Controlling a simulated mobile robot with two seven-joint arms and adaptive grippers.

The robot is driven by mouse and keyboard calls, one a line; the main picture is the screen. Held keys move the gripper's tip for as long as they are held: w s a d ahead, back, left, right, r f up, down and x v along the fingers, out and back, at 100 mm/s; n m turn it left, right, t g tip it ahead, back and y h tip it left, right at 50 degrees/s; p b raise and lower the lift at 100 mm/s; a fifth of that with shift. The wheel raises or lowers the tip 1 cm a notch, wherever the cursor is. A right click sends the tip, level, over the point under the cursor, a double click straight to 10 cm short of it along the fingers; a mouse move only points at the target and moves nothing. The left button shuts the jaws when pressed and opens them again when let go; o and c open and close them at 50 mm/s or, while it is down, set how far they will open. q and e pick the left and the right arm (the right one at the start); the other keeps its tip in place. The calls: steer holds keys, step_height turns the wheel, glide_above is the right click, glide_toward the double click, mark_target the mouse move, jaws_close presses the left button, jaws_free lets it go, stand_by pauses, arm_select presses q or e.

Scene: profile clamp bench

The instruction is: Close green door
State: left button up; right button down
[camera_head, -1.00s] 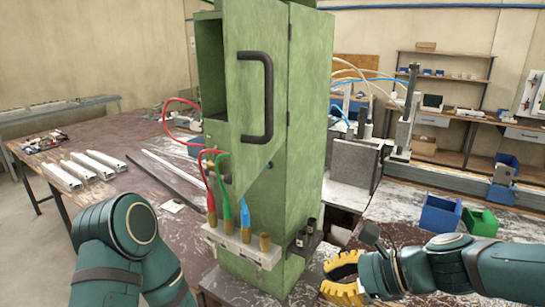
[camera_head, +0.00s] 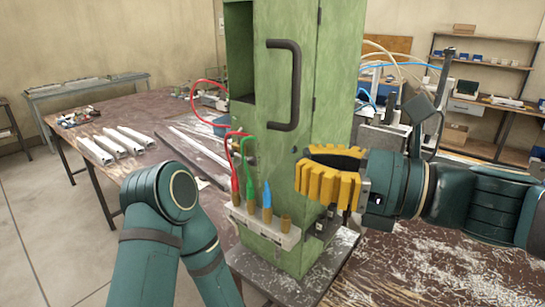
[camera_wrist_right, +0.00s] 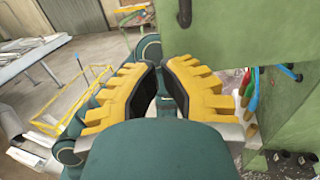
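The green door (camera_head: 272,105) is on the front of a tall green cabinet (camera_head: 335,75). A dark bar handle (camera_head: 297,85) is on the door. The door stands ajar: a dark opening (camera_head: 239,50) shows to its left, and its hinge side is on the right. My right gripper (camera_head: 328,172), with yellow fingers, is in front of the cabinet's right side, below the handle and apart from it. In the right wrist view the fingers (camera_wrist_right: 160,68) have a narrow empty gap, with green panel (camera_wrist_right: 235,35) to the right. My left arm is in view, but its gripper is not.
A white holder (camera_head: 265,228) with several colored-tipped tools and cables is on the cabinet's lower front. White profiles (camera_head: 125,138) lie on the table at left. Shelves (camera_head: 485,65) stand at the back right. Shavings cover the right tabletop.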

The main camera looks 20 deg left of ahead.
mark_target(271, 160)
steer(key=shift+w+a, duration=0.15)
steer(key=shift+a, duration=1.15)
steer(key=shift+w+a, duration=0.1)
steer(key=shift+a, duration=1.15)
